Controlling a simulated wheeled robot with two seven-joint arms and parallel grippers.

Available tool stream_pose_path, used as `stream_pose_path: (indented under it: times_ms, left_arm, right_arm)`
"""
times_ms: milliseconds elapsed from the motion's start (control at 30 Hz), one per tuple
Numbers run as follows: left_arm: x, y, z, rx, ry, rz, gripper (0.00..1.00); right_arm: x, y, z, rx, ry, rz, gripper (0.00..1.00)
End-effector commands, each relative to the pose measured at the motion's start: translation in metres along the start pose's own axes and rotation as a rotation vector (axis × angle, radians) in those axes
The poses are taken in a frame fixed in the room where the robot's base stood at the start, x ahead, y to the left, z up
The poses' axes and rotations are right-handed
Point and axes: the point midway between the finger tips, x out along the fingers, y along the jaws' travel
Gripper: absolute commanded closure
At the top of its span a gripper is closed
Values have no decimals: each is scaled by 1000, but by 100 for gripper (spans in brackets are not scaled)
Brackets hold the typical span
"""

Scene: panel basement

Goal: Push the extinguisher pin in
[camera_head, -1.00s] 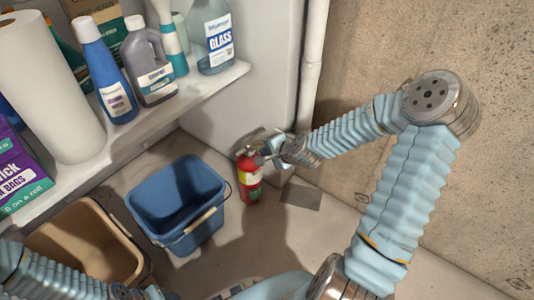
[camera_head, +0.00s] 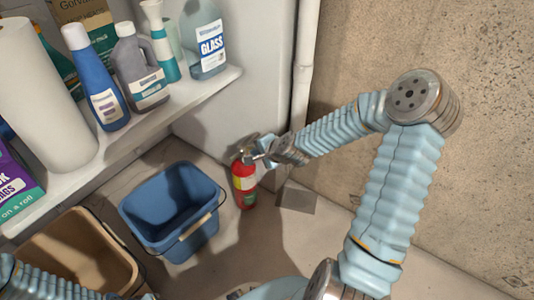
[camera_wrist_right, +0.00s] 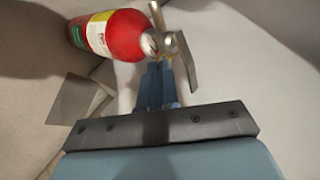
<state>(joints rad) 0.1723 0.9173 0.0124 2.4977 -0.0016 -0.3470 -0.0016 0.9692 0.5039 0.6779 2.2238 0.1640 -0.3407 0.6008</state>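The red fire extinguisher (camera_head: 244,184) stands upright on the floor beside the blue bucket, with a yellow and white label and a metal handle on top. In the right wrist view its body (camera_wrist_right: 118,36) lies across the upper left, with the metal lever (camera_wrist_right: 187,62) to the right of its neck. My right gripper (camera_head: 266,154) is at the extinguisher's head, coming from the right. In the wrist view its blue fingers (camera_wrist_right: 160,72) are close together, tips at the neck and lever. The pin cannot be made out clearly. My left arm shows at the lower left; its gripper is out of view.
The blue bucket (camera_head: 172,212) stands left of the extinguisher, a tan bin (camera_head: 78,256) further left. A shelf (camera_head: 185,98) with bottles and a paper roll is above them. A concrete wall (camera_head: 475,140) is on the right, and a grey plate (camera_head: 297,197) lies on the floor.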

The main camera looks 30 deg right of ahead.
Motion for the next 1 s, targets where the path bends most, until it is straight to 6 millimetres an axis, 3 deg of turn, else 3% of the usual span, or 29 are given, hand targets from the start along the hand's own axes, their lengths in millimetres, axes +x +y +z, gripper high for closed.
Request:
stream_pose_path:
  times_ms: [400,533,700,1000]
  left_arm:
    - [-38,13,0,0,-1,-3,57]
    - [-52,16,-1,-1,3,-6,57]
    - [-62,18,-2,-2,7,-9,57]
    - [-62,18,-2,-3,8,-10,57]
  right_arm:
    - [-95,-5,-2,0,7,1,100]
    - [-116,-5,-2,0,6,1,100]
    - [-131,-3,-1,-1,4,-1,100]
    - [-132,-1,2,-7,-4,-2,100]
